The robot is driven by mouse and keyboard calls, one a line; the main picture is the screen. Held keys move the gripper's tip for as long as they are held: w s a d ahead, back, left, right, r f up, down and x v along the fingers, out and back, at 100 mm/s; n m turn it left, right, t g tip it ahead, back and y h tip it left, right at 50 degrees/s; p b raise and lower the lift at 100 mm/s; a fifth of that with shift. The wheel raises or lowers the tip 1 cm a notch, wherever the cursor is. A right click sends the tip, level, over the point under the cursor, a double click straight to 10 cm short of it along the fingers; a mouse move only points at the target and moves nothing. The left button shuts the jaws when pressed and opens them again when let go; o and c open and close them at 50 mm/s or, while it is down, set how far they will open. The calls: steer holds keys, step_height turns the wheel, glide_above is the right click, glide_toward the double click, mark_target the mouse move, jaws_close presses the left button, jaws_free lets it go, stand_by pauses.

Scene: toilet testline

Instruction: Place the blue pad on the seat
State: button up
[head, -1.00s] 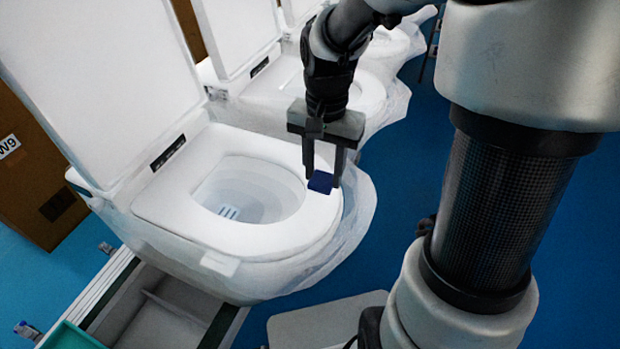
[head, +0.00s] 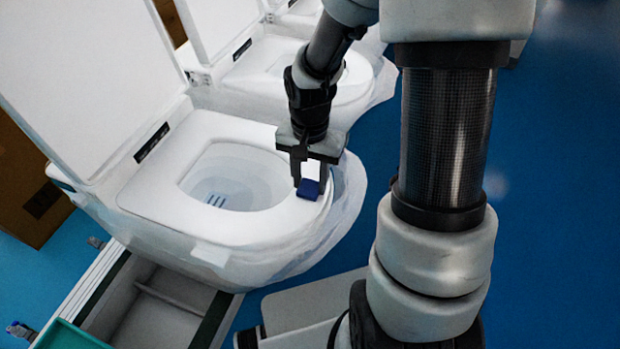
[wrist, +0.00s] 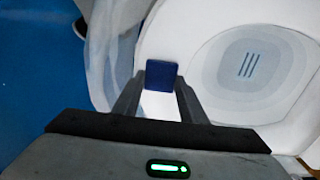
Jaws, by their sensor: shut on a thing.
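The blue pad (head: 308,189) is a small dark blue block at the tips of my gripper (head: 309,182). My gripper is shut on it, with the fingers pointing down over the front right part of the white toilet seat (head: 160,190). The pad also shows in the wrist view (wrist: 161,75), between the fingertips and over the seat's edge beside the bowl opening. I cannot tell whether the pad touches the seat. The lid (head: 90,80) stands raised behind the seat.
Clear plastic wrap (head: 345,205) hangs around the toilet's front edge. More toilets (head: 285,75) stand in a row behind. A teal tray (head: 65,336) and an open metal channel (head: 165,305) lie at the lower left. Blue floor (head: 555,220) is clear at the right.

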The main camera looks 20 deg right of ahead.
steer(key=shift+f, duration=0.2)
steer(key=o, duration=1)
steer(key=shift+r, duration=0.1)
